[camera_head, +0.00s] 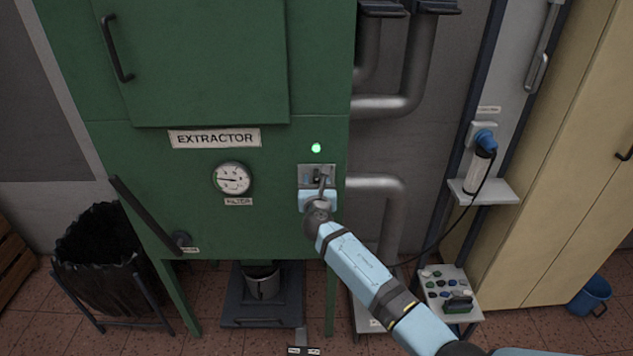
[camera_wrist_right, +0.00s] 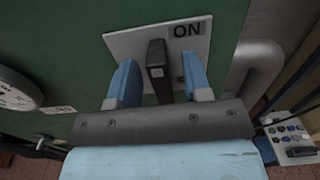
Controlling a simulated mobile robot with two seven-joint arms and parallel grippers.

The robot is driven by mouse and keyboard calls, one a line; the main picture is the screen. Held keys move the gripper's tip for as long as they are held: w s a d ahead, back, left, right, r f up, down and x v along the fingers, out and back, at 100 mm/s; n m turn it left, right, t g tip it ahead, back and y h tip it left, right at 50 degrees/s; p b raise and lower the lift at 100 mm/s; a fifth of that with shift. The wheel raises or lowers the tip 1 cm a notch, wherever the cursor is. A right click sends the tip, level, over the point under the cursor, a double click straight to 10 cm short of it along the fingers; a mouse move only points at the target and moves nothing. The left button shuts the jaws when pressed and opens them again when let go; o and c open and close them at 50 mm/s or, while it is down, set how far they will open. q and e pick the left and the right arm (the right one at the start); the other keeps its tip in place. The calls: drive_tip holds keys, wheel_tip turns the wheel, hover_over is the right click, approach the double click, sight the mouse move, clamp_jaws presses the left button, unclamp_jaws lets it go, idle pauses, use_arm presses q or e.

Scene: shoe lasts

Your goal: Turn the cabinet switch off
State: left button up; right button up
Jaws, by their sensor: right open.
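The cabinet switch is a dark lever (camera_wrist_right: 157,62) on a pale plate (camera_wrist_right: 128,45) with an ON label (camera_wrist_right: 187,30) at its upper right. In the head view the plate (camera_head: 304,172) sits on the green extractor cabinet (camera_head: 235,225), below a lit green lamp (camera_head: 316,148). My right gripper (camera_head: 318,183) is at the plate and hides part of it. In the right wrist view its two blue fingers (camera_wrist_right: 159,80) are open, one on each side of the lever, with a visible gap on both sides. My left gripper is out of view.
A round gauge (camera_head: 233,179) is left of the switch. Grey pipes (camera_head: 378,187) run close on its right. A black-lined bin (camera_head: 100,260) stands at the lower left. A wall shelf (camera_head: 484,191) and a small tray of parts (camera_head: 448,290) are further right.

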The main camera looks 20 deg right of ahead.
drive_tip(key=shift+w+d, duration=0.1)
drive_tip(key=shift+w, duration=0.3)
drive_tip(key=shift+c, duration=0.4)
clamp_jaws()
